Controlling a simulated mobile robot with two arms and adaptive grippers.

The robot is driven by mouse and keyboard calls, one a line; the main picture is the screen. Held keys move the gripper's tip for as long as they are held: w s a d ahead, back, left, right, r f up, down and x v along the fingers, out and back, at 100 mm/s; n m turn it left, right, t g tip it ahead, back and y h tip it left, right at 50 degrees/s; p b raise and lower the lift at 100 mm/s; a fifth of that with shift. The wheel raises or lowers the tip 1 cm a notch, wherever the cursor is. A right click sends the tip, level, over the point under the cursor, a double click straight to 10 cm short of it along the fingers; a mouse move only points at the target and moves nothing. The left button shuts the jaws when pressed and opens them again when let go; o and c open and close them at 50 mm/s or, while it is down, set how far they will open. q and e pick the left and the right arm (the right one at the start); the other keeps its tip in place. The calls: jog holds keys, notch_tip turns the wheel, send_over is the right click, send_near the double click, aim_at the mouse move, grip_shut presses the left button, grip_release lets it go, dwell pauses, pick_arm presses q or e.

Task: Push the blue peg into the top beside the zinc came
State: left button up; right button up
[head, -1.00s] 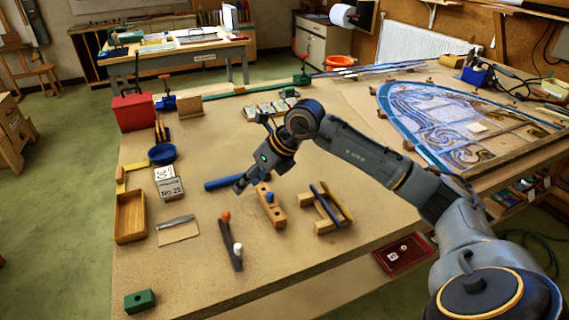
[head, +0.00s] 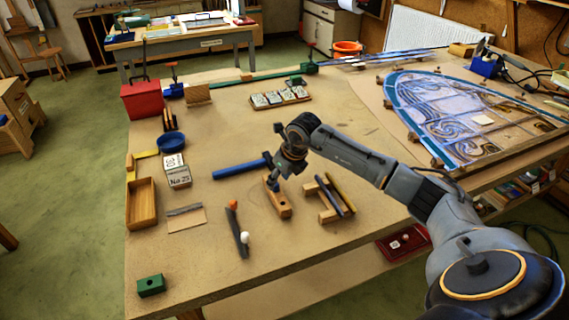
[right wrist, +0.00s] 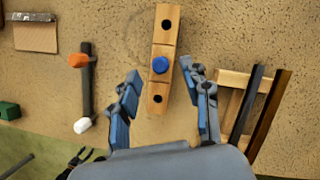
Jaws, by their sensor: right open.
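The blue peg (right wrist: 160,64) stands in the middle hole of a small wooden block (right wrist: 165,38); the holes at the block's two ends are empty. The block also shows in the head view (head: 284,209), on the table top. My right gripper (right wrist: 160,73) is open over the block, with one finger on each side of it and the peg between them, not gripped. In the head view my right gripper (head: 275,182) partly hides the block and the peg. I cannot tell which strip is the zinc came. My left gripper is not in view.
A wooden rack (head: 325,214) with two bars stands close right of the block. A blue rod (head: 238,169) lies to the left, and a dark hammer-like tool (head: 238,232) nearer the front. The leaded panel (head: 450,110) lies at the right. Bare table top (head: 335,115) lies behind.

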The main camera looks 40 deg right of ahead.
aim_at(276, 191)
jog(key=shift+x, duration=1.35)
jog(key=shift+c, duration=0.4)
grip_shut()
